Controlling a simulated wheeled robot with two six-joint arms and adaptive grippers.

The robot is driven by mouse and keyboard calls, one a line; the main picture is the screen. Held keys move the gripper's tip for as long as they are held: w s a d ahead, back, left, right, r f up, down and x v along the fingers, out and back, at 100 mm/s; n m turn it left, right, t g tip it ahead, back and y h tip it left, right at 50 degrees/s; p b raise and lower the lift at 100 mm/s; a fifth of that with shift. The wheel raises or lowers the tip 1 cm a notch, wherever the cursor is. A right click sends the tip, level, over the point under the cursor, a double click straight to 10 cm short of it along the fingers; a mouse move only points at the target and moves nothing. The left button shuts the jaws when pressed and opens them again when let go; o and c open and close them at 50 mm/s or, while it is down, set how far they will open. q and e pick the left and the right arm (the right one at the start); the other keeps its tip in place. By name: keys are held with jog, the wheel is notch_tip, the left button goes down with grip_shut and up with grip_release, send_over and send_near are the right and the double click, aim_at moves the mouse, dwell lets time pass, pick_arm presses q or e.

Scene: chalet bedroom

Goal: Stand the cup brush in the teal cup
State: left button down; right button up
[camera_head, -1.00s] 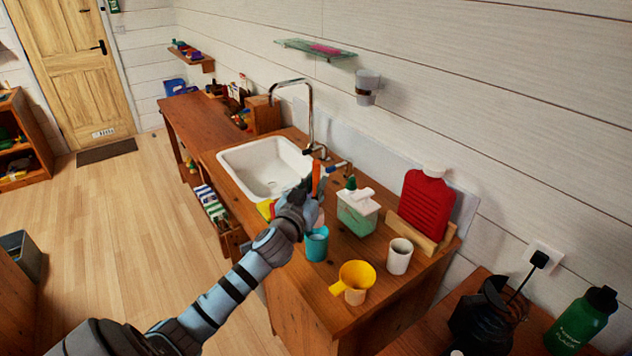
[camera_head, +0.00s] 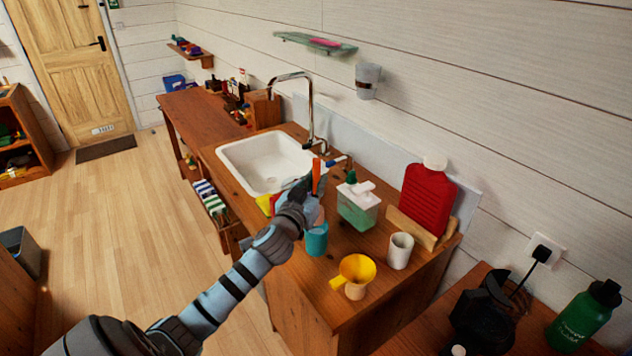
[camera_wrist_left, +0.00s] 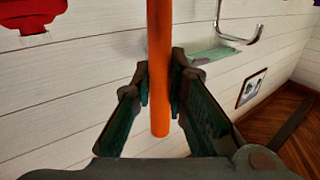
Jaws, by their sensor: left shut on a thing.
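My left gripper (camera_head: 314,188) is shut on the orange handle of the cup brush (camera_head: 316,174). The handle stands roughly upright between the fingertips, and it also shows in the left wrist view (camera_wrist_left: 160,60) between the two pads (camera_wrist_left: 160,88). The teal cup (camera_head: 316,241) stands on the wooden counter just below and beside the gripper. A pale pinkish part shows between gripper and cup, perhaps the brush head. The gripper hides much of this spot, so I cannot tell whether the brush is inside the cup. My right gripper is out of view.
A yellow funnel-like piece (camera_head: 355,272), a white cup (camera_head: 400,251) and a soap dispenser (camera_head: 358,212) stand close on the right. The white sink (camera_head: 262,160) and tall faucet (camera_head: 311,110) lie beyond the gripper.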

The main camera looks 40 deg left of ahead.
pick_arm(q)
jog(key=shift+f, duration=0.15)
dwell(0.4)
jog(key=shift+f+b, duration=3.8)
jog(key=shift+f, duration=0.2)
jog(key=c, duration=1.5)
grip_release()
jog(key=v, duration=1.2)
